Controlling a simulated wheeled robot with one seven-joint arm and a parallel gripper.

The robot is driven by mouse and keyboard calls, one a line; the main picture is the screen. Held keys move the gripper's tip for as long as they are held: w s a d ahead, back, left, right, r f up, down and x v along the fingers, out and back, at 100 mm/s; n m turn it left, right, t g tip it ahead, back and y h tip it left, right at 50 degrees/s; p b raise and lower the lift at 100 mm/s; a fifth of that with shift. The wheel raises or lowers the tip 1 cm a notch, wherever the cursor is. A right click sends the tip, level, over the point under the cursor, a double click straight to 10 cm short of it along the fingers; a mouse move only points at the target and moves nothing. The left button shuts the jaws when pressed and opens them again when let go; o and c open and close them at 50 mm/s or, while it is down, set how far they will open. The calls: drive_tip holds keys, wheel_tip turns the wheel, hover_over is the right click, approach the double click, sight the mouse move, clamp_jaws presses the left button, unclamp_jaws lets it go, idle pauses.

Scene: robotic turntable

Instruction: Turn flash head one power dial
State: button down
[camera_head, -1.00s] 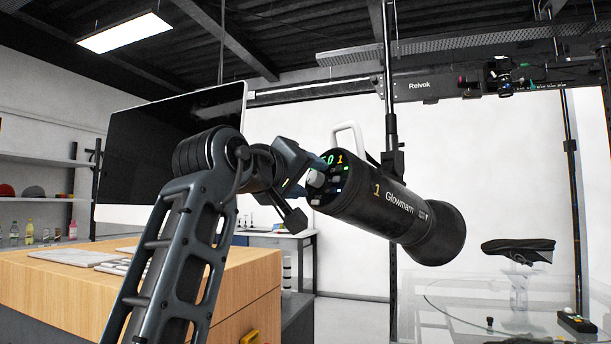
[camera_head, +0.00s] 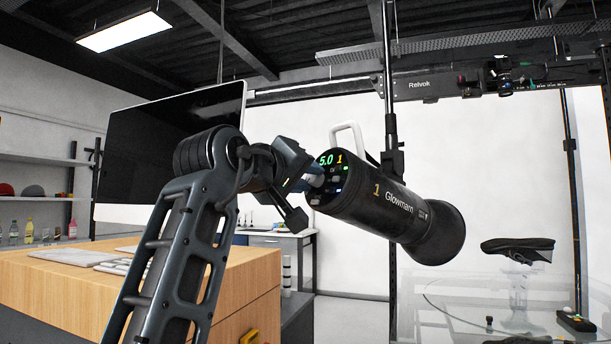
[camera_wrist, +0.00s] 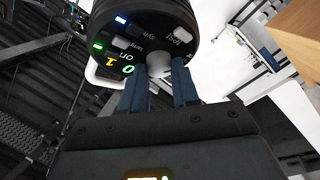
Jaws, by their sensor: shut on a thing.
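Flash head one (camera_head: 400,205) is a black cylinder marked "1 Glowmam", hung from a dark vertical pole. Its rear panel (camera_head: 330,178) faces my arm and shows a green "5.0" and a yellow 1. The wrist view shows the same panel upside down (camera_wrist: 130,30) with its buttons and lit indicators. The pale round power dial (camera_wrist: 159,62) sits between my fingers at the panel's lower middle. My gripper (camera_wrist: 160,85) is shut on the dial, with one blue finger on each side. In the head view my gripper (camera_head: 313,178) partly covers the dial.
A wooden desk (camera_head: 250,290) with a large black monitor (camera_head: 150,135) stands at left. A white handle (camera_head: 347,135) rises above the flash head. At right, a shoe (camera_head: 518,248) stands over a glass turntable (camera_head: 460,310).

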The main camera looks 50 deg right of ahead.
drive_tip(key=shift+r+p, duration=0.1)
drive_tip(key=shift+p, duration=0.25)
drive_tip(key=n+y+p, duration=0.1)
drive_tip(key=n+p, duration=0.1)
drive_tip(key=p, duration=0.1)
drive_tip(key=n+t+y+p, duration=0.1)
drive_tip(key=n+p, duration=0.1)
drive_tip(key=p, duration=0.1)
drive_tip(key=n+p, duration=0.1)
drive_tip(key=p, duration=0.3)
drive_tip(key=shift+s+r+n+y, duration=0.1)
drive_tip(key=shift+r+n+y, duration=0.15)
drive_tip(key=shift+n+y, duration=0.15)
drive_tip(key=shift+f+n+p, duration=0.15)
drive_tip(key=shift+n+p, duration=0.15)
drive_tip(key=shift+p, duration=0.1)
drive_tip(key=c, duration=0.8)
unclamp_jaws()
drive_tip(key=shift+c, duration=0.2)
